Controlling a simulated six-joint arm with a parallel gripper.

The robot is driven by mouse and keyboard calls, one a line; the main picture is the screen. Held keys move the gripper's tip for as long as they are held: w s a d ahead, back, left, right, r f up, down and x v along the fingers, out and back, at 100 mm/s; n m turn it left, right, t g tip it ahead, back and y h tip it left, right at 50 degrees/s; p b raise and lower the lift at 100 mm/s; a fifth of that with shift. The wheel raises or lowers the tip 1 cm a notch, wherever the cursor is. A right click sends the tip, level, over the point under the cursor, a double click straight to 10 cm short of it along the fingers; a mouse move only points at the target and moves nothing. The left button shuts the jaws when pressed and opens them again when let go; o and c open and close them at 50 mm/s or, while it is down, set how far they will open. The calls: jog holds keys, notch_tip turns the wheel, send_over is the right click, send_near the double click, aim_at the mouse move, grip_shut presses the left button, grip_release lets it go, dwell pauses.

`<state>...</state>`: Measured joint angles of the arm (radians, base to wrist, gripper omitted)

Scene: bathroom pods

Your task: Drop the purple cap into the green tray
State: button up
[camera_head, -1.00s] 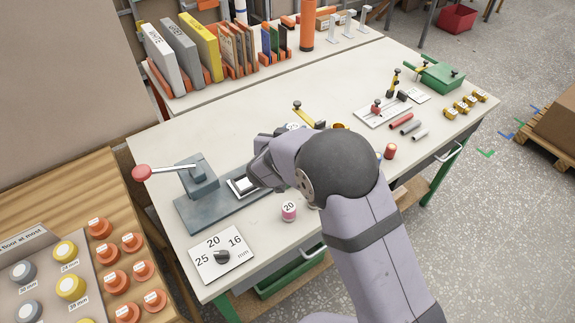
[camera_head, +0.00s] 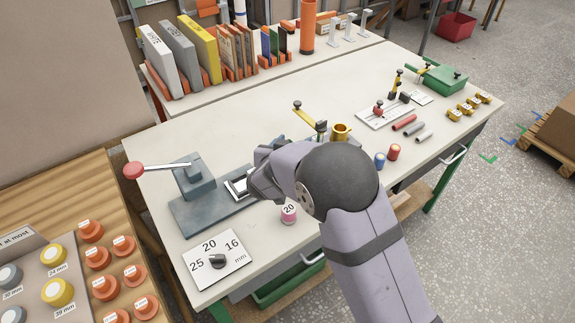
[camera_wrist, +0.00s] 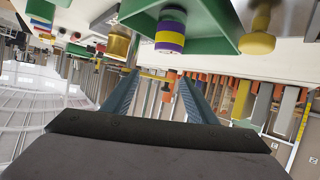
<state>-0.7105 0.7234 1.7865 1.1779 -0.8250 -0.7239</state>
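In the wrist view, which is turned upside down, a purple cylinder (camera_wrist: 170,30) with yellow and dark bands stands against a large green piece (camera_wrist: 205,22). I cannot tell whether this piece is the green tray. My gripper (camera_wrist: 158,78) has its two fingers apart with nothing between them, short of the cylinder in the picture. In the head view, my gripper (camera_head: 262,180) is over the bench's middle, its fingers mostly hidden by my wrist. A pink-purple cap (camera_head: 289,213) marked 20 stands on the bench below it. A green tray-like container (camera_head: 290,288) shows under the bench.
A grey press (camera_head: 195,180) with a red-knobbed lever stands left. A brass cup (camera_head: 341,132), a blue cap (camera_head: 380,160) and a red cap (camera_head: 393,152) stand right of my arm. A green box (camera_head: 443,78) is at the far right.

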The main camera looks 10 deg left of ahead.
jog(key=b+v, duration=0.1)
jog(key=v, duration=0.6)
dwell(0.5)
jog(key=shift+s, duration=0.1)
jog(key=s+d+f+g+p, duration=0.1)
jog(key=s+d+g, duration=0.5)
jog(key=s+d, duration=0.7)
jog(key=s+d+f+g+y+p, duration=0.1)
jog(key=s+d+f+g, duration=0.3)
jog(key=s+d, duration=0.9)
jog(key=s+g, duration=0.1)
jog(key=g, duration=0.2)
jog(key=shift+f+y, duration=0.25)
jog(key=shift+y, duration=0.05)
jog(key=shift+d, duration=0.1)
